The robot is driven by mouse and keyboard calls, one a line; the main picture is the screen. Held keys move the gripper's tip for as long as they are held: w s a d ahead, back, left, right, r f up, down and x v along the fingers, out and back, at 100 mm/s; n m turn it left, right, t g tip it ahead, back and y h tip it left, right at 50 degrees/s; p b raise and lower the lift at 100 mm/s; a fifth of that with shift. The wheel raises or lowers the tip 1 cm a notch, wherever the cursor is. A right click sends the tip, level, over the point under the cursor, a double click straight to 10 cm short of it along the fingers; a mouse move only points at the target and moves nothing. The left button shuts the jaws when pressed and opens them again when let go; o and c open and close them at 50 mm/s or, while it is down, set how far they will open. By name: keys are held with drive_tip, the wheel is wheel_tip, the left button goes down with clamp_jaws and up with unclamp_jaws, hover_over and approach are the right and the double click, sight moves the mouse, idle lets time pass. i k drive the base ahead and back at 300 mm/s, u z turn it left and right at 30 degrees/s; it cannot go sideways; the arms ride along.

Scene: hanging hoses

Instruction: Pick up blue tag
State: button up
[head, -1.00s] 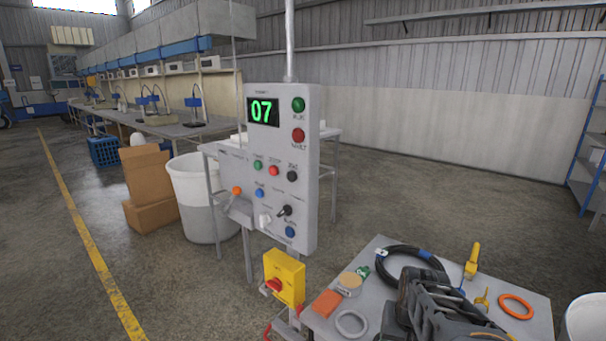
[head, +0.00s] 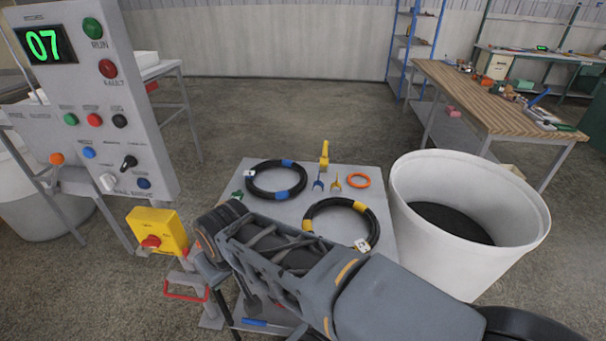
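The blue tag (head: 318,184) appears to be the small blue piece lying on the grey table (head: 231,177), between the two coiled black hoses. A similar small yellow tag (head: 336,184) lies just right of it. My arm (head: 300,265) reaches across the front of the table from the lower right. My gripper (head: 228,285) seems to be the dark parts below the arm's left end, in front of the table and well apart from the blue tag. Its fingers are mostly hidden, and I see nothing held.
A black hose with blue bands (head: 250,183) and one with yellow bands (head: 309,216) lie on the table. A yellow tool (head: 324,155) and orange ring (head: 358,180) are near its back. A white bin (head: 460,245) stands right, a control panel (head: 90,80) left.

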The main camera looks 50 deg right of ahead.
sight(317, 183)
drive_tip(key=z, duration=1.65)
